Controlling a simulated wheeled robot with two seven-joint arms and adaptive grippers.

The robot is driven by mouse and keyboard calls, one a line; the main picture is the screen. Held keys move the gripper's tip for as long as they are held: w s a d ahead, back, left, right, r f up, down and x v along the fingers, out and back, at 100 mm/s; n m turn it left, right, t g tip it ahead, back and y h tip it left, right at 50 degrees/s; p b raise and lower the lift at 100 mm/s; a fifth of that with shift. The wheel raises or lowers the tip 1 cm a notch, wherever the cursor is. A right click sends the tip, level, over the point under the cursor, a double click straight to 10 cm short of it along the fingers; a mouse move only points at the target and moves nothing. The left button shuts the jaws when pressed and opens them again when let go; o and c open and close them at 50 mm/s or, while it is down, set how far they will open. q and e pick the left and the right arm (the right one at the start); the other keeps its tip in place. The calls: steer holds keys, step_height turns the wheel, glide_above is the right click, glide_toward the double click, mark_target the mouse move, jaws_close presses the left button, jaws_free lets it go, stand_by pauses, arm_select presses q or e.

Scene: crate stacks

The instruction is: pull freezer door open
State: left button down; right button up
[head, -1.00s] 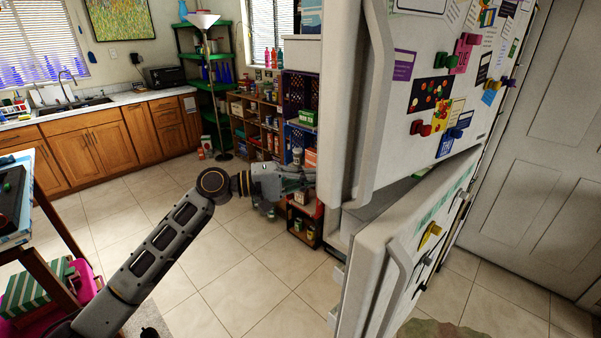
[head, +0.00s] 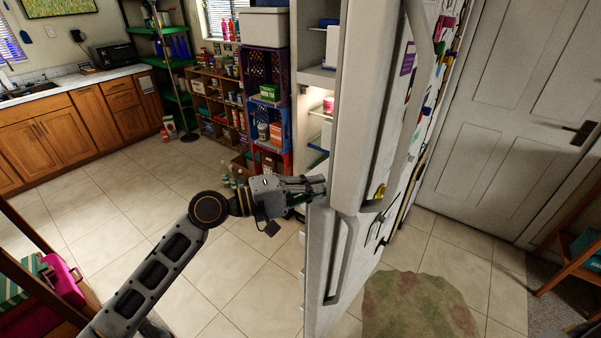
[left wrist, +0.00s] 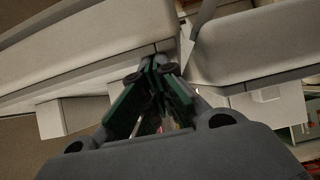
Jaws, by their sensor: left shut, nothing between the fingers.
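The white fridge has an upper door (head: 365,110) and a lower door (head: 322,265), both swung out and seen nearly edge-on in the head view. Each has a long vertical handle: the upper handle (head: 424,90) and the lower handle (head: 346,265). I cannot tell which door is the freezer's. My left gripper (head: 318,187) is shut and empty, at the doors' free edges near the seam between them. In the left wrist view its fingers (left wrist: 152,68) point at the gap between two white door panels; contact is unclear. My right gripper is not in view.
Lit fridge shelves (head: 318,72) show behind the upper door, with a pink-lidded tub (head: 328,105). Stacked crates (head: 268,70) and a wooden shelf (head: 215,95) stand to the left. A patterned rug (head: 415,305) lies at right.

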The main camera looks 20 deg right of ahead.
arm_select(q)
steer(key=shift+s+d, duration=0.6)
steer(key=shift+s, duration=0.35)
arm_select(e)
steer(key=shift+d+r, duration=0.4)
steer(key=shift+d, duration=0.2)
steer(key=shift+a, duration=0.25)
